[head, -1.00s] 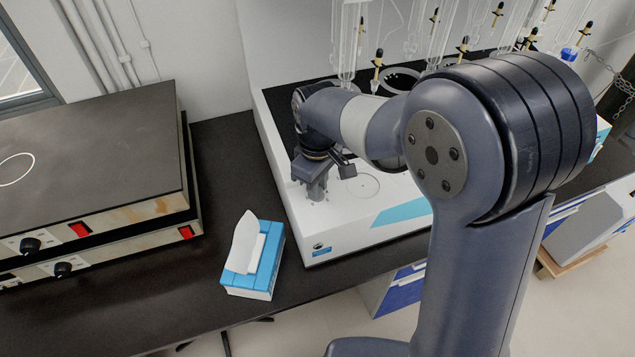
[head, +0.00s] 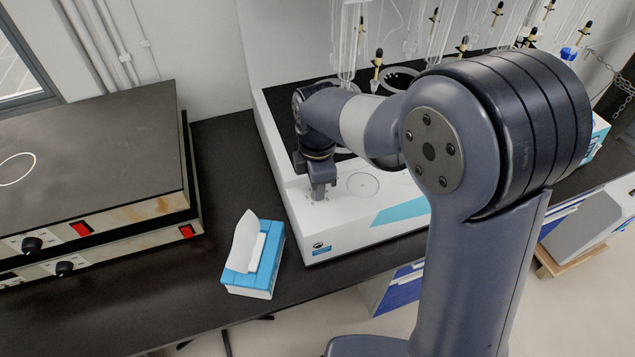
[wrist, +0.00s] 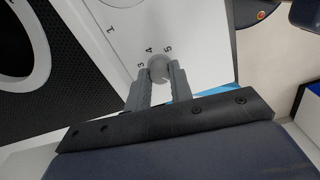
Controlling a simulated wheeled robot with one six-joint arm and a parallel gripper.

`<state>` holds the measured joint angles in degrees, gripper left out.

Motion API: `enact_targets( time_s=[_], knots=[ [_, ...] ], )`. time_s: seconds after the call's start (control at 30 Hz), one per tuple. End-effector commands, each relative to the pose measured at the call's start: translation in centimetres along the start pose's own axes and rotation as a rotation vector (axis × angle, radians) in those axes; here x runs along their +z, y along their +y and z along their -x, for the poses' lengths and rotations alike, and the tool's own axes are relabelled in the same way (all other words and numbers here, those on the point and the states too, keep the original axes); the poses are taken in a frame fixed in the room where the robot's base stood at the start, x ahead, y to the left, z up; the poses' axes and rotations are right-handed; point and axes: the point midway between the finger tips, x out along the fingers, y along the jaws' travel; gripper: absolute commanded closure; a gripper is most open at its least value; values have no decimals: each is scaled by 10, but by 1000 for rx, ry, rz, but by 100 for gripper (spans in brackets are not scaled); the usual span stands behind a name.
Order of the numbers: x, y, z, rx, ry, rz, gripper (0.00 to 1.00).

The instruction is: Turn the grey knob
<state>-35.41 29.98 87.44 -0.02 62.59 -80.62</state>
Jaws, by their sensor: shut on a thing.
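The grey knob (wrist: 158,67) is a small round knob on the white front panel of the distiller (head: 345,228). In the wrist view the numbers 3, 4 and 5 are printed around its far side. My gripper (wrist: 157,78) has its two grey fingers on either side of the knob and is shut on it. In the head view my gripper (head: 319,192) points down at the left part of the panel, and the knob is hidden behind its fingers.
A blue and white tissue box (head: 254,268) stands on the black bench left of the distiller. Two stacked hot plates (head: 90,150) with black knobs and red switches are further left. Glassware (head: 350,40) rises behind the black top of the distiller.

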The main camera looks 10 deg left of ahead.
Motion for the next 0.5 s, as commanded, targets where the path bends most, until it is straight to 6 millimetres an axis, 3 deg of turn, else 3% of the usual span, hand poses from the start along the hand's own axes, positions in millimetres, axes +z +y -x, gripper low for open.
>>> enact_targets(
  time_s=[0.5],
  knots=[
    [0, 1, 1, 3, 1, 112, 100]
  ],
)
